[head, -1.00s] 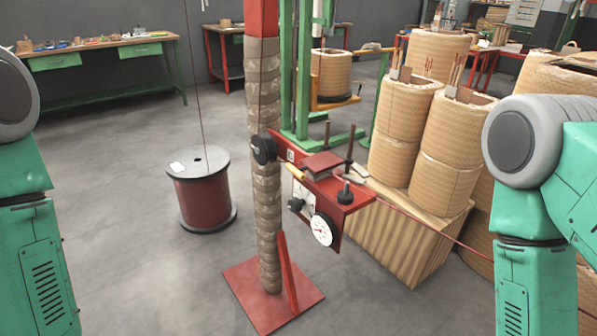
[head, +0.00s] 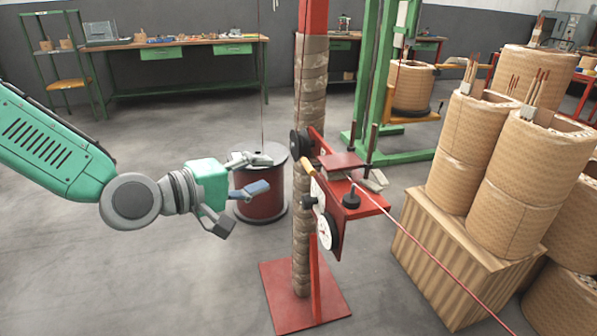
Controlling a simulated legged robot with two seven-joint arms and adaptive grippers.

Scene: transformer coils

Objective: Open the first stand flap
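The stand is a wrapped post (head: 303,200) on a red square base, with a red bracket (head: 350,200) at mid height. The bracket carries a red flat plate (head: 341,160), which may be the flap, black knobs, a round white dial (head: 324,228) and an orange handle (head: 308,166). A red wire runs from under the plate to the lower right. My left gripper (head: 250,175) is open and empty, left of the bracket and apart from it, in front of the wire spool in the picture. My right gripper is out of view.
A dark red wire spool (head: 262,200) stands on the floor behind my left gripper. Tall wrapped coils (head: 530,180) stand on a striped wooden block (head: 440,262) at the right. Green-legged workbenches line the back wall. Floor at lower left is clear.

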